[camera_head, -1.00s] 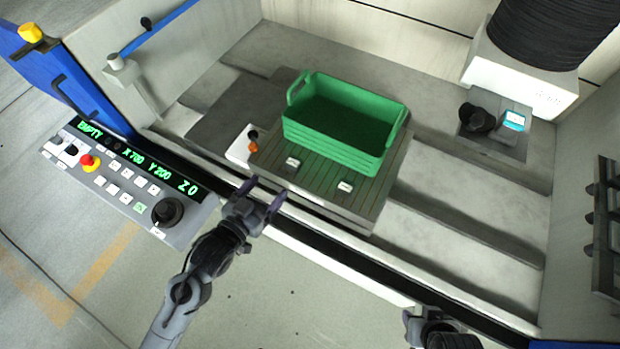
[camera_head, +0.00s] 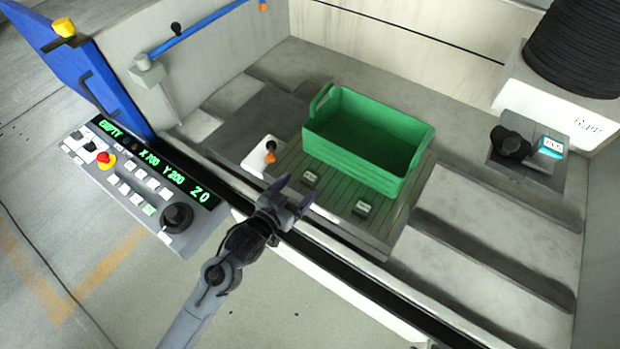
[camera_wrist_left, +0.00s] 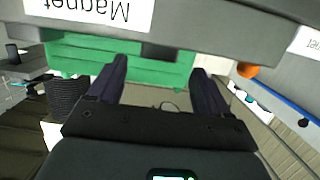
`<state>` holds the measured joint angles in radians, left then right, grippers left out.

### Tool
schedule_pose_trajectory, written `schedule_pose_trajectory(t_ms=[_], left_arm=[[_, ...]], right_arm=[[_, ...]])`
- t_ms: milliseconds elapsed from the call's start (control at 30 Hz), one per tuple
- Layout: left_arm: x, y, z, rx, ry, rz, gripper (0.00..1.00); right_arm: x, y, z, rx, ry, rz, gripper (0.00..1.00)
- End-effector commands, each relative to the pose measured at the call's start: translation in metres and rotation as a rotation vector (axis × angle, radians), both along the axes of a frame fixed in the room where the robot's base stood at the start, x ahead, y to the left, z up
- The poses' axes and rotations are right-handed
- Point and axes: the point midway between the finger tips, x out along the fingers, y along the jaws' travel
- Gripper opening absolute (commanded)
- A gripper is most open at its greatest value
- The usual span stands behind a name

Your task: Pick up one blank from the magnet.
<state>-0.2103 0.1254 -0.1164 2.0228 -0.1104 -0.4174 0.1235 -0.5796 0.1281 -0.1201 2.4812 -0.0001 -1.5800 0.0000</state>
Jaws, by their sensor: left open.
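The magnet (camera_head: 375,240) is a slatted grey plate in the machine bed, and a label reading "Magnet" (camera_wrist_left: 88,8) shows upside down in the left wrist view. Two small dark blocks with pale tops, which look like the blanks, lie near its front: a left blank (camera_head: 311,177) and a right blank (camera_head: 362,208). My left gripper (camera_head: 295,192) is open and empty, just in front of the left blank and apart from it. In the left wrist view a dark block (camera_wrist_left: 160,51) shows between the open fingers (camera_wrist_left: 159,70). My right gripper is not in view.
A green crate (camera_head: 355,158) stands on the magnet behind the blanks. A white box with an orange and black knob (camera_head: 270,155) is at the magnet's left. The control panel (camera_head: 135,180) is left of my arm. A grey device with a small screen (camera_head: 551,147) stands at right.

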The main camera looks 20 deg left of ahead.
Motion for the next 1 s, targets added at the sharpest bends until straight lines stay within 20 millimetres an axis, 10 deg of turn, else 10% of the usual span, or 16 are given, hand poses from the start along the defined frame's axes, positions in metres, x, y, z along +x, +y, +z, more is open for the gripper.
schedule_pose_trajectory(t_ms=[567,1000], left_arm=[[0.033,-0.01,-0.009,-0.001,0.0,0.0,0.79],[0.033,-0.01,-0.009,-0.001,0.0,0.0,0.13]], right_arm=[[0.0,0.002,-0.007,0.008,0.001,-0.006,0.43],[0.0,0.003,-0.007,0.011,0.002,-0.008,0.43]])
